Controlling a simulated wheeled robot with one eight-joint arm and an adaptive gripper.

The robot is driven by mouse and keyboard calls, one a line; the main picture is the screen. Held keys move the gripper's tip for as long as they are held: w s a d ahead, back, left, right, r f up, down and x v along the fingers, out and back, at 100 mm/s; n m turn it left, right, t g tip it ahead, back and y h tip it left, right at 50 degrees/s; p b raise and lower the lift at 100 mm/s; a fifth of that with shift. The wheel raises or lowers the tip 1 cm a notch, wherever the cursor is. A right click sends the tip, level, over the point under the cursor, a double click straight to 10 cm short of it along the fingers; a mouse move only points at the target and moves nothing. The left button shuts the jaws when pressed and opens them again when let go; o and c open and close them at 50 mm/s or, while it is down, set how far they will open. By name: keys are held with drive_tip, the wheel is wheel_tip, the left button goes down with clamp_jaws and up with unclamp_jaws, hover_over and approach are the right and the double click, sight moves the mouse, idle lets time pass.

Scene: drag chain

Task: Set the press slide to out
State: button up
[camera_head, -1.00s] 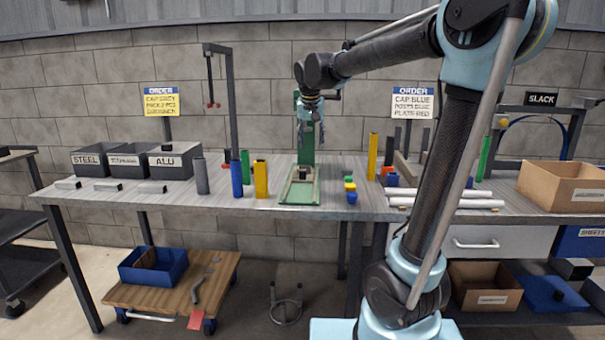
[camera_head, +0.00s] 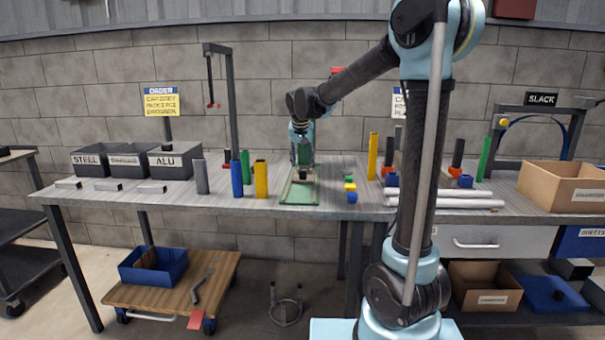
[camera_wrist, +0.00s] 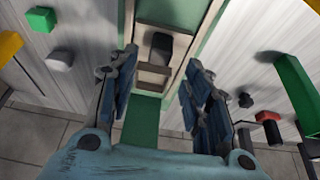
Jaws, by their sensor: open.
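The green press (camera_head: 285,196) stands near the front edge of the workbench, its flat bed facing me. A small dark block (camera_head: 303,175) sits in the bed's track. In the wrist view, this dark block (camera_wrist: 161,46) lies within a pale frame in the green channel. I take this to be the press slide, but cannot tell its exact position setting. My gripper (camera_head: 302,160) is low over the press, pointing down. In the wrist view, my gripper (camera_wrist: 158,85) is open and empty, its two fingers apart on either side of the channel. The fingers hide part of the press.
Grey, blue and yellow posts (camera_head: 261,180) stand left of the press. Small stacked coloured blocks (camera_head: 351,188) and a tall yellow post (camera_head: 373,156) are to its right. White tubes (camera_head: 450,199) lie farther right. Bins (camera_head: 175,161) stand at the back left.

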sight(303, 170)
drive_tip(key=x, duration=0.6)
drive_tip(key=shift+w+f, duration=0.1)
drive_tip(key=shift+f, duration=0.1)
clamp_jaws()
